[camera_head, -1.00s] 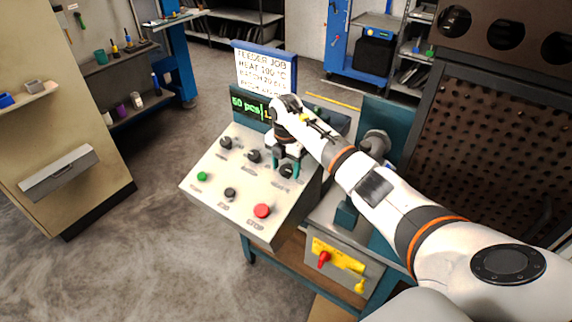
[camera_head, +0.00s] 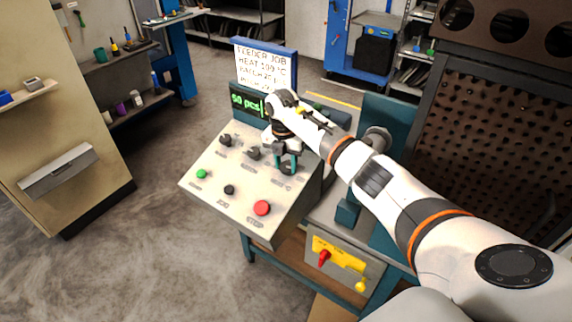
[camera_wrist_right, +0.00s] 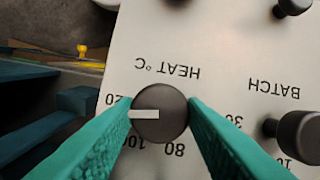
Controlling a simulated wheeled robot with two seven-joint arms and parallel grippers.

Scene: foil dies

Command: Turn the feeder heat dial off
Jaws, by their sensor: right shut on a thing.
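The heat dial (camera_wrist_right: 160,113) is a round dark knob with a white pointer mark, under the printed label HEAT °C on the cream control panel (camera_head: 240,222). In the right wrist view its pointer is turned to the left, beside a partly hidden number ending in 20. Partly hidden numbers and an 80 are printed below it. My right gripper (camera_head: 286,167) is over the right side of the panel, its teal fingers on both sides of the dial, shut on it. In the head view the fingers mostly hide the dial. My left gripper is not in view.
The batch knob (camera_wrist_right: 298,136) is close beside the dial. Other dark knobs, a green button (camera_head: 201,174) and a red stop button (camera_head: 262,208) are on the panel. A job sign (camera_head: 265,66) and a green-lettered display (camera_head: 246,103) stand behind it.

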